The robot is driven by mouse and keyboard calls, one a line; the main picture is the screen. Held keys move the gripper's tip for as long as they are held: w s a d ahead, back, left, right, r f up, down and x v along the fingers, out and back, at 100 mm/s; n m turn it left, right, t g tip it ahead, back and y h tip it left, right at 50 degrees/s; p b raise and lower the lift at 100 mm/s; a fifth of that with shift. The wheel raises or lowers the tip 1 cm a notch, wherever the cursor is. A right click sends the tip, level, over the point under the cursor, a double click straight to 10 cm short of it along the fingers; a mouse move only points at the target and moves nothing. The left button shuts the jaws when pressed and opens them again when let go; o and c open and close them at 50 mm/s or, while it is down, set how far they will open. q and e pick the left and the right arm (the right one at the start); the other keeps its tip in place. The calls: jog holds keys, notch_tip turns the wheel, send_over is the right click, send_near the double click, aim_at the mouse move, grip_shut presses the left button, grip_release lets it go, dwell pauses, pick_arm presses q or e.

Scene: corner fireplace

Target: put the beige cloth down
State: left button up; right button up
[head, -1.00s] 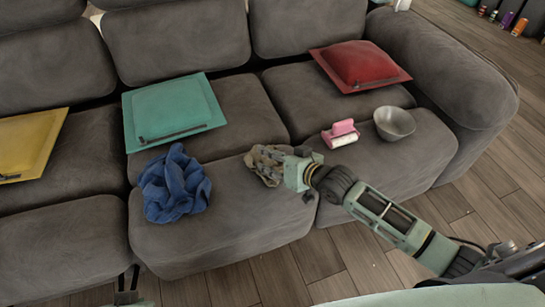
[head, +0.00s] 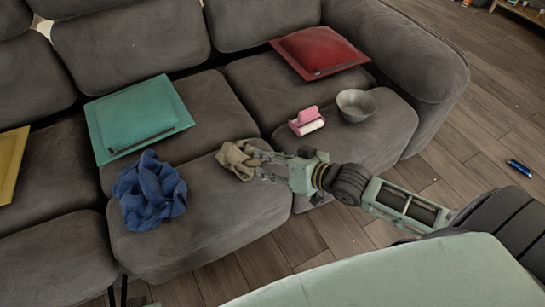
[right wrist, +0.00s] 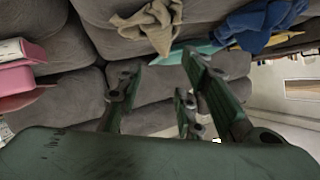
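The beige cloth (head: 237,158) lies crumpled on the middle grey seat of the sofa, near its front right part. My right gripper (head: 262,166) is just to the right of it, with its fingers spread and pointing at it. In the right wrist view the fingers (right wrist: 158,82) are wide apart with nothing between them. The beige cloth (right wrist: 152,24) shows beyond their tips, on the seat.
A crumpled blue cloth (head: 150,190) lies left of the beige one. A teal cushion (head: 138,118), a red cushion (head: 318,52) and a yellow cushion (head: 10,165) are on the sofa. A pink-and-white item (head: 307,121) and a grey bowl (head: 357,105) stand on the right seat.

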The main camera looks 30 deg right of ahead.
jog(key=s+a+f+n+g+h, duration=0.1)
jog(key=s+f+g+h, duration=0.4)
jog(key=s+f, duration=1.1)
jog(key=s+g, duration=0.3)
jog(key=s, duration=0.1)
jog(key=shift+s+a+f+g+h, duration=0.2)
jog(key=shift+a+f+g+h, duration=0.1)
jog(key=shift+g, duration=0.1)
jog(key=shift+w+r, duration=0.1)
